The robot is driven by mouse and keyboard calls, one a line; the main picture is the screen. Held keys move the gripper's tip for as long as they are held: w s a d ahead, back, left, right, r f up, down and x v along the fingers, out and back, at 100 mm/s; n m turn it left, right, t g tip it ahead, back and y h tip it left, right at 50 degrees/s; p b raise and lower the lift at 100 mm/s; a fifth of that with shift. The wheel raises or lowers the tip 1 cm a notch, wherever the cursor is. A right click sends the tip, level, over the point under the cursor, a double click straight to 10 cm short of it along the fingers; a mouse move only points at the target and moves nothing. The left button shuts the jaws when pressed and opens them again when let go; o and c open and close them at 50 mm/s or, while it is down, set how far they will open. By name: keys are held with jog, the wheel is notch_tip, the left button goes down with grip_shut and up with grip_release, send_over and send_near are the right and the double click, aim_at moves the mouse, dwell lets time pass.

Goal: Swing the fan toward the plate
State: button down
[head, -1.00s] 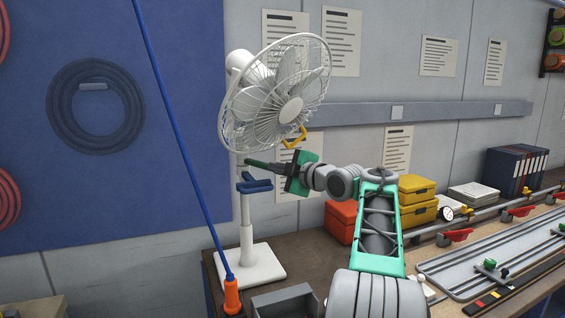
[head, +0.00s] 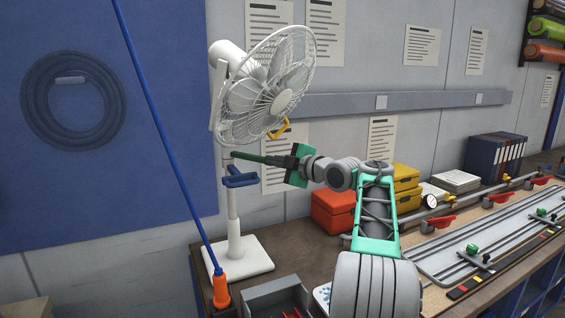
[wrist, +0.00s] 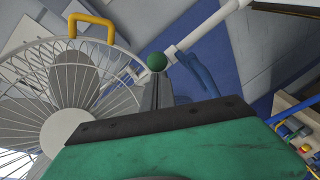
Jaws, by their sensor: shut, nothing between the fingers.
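The white fan (head: 265,88) stands on the left of the bench, its caged head tilted and facing right. A yellow handle (head: 280,129) sits on the lower cage rim; it also shows in the wrist view (wrist: 90,22). A blue handle (head: 240,178) is on the stand. In the wrist view the fingertips (wrist: 157,63) are between the cage and the stand; contact cannot be told. A white, blue-patterned item (head: 322,295), perhaps the plate, is partly hidden by my arm.
A grey tray (head: 272,300) with red items is at the front. Red (head: 333,211) and yellow (head: 406,186) boxes stand behind my arm. A railed grey panel (head: 490,240) fills the right.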

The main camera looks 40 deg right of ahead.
jog(key=s+a+r+b, duration=0.1)
jog(key=s+r+b, duration=0.2)
jog(key=s+b, duration=0.55)
jog(key=a+f+m+g+p, duration=0.3)
jog(key=a+f+m+g, duration=0.4)
jog(key=a+f, duration=1.1)
jog(key=s+a+f+m+g, duration=0.2)
jog(key=s+a+f, duration=0.2)
jog(key=s+f, duration=0.3)
jog(key=s+a+f+m+g+h, duration=0.1)
jog(key=s+a+f+m+g, duration=0.1)
jog(key=s+a+f, duration=0.2)
jog(key=s+a+f+m+g+h, duration=0.1)
jog(key=s+a+f, duration=0.4)
jog(key=s+f, duration=0.5)
jog(key=s+m+g, duration=0.1)
jog(key=s+m, duration=0.1)
jog(key=shift+s+f, duration=0.3)
